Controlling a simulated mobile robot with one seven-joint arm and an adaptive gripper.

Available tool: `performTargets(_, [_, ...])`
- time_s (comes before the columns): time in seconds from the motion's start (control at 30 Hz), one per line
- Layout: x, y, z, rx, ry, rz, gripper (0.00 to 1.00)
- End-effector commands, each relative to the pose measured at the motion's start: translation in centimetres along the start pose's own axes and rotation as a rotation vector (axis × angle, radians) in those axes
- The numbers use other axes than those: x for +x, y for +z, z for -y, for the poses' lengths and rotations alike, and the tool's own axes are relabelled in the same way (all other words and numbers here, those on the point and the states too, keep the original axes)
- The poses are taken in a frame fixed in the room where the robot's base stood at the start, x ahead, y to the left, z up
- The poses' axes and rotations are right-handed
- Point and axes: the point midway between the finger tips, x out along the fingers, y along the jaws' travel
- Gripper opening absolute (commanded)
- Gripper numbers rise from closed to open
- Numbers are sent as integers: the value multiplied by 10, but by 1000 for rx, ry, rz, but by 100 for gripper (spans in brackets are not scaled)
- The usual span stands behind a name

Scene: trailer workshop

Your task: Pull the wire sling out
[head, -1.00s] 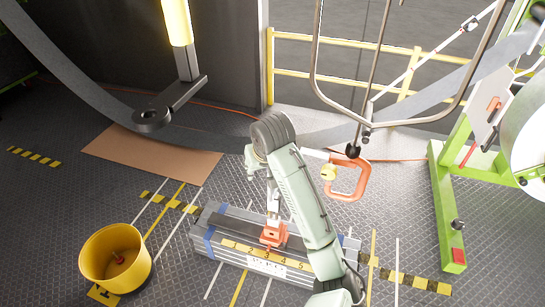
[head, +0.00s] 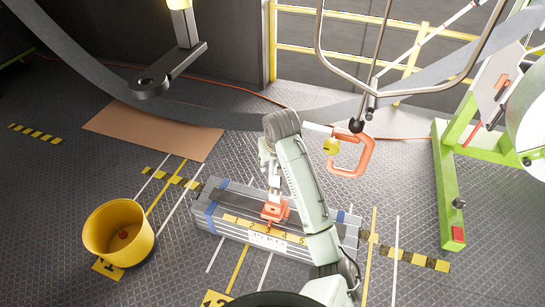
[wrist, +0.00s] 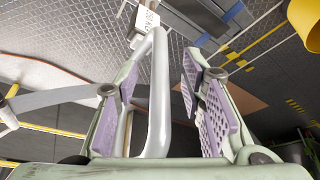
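A pale grey bent loop (wrist: 160,90), which looks like the wire sling's eye, runs between my fingers in the wrist view. My gripper (wrist: 160,65) is open, with purple pads on both sides of the loop and a gap at the right pad. I cannot tell if the left pad touches it. In the head view a grey bundle (head: 230,233) with blue bands lies on the floor. An orange piece (head: 275,209) sits on top of it below my wrist. My arm hides much of the bundle's right half. The sling's lower part is not clear.
A yellow bucket (head: 119,230) stands left of the bundle, and a brown sheet (head: 150,135) lies behind. An orange clamp (head: 350,158) and a grey tube frame (head: 320,45) hang at the right. A green stand (head: 450,190) is farther right.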

Motion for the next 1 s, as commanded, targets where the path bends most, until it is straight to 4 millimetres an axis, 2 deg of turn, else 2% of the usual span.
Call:
performTargets(0.33, [3, 0, 0, 0, 0, -1, 36])
performTargets(0.87, [3, 0, 0, 0, 0, -1, 0])
performTargets(1.0, [3, 0, 0, 0, 0, -2, 0])
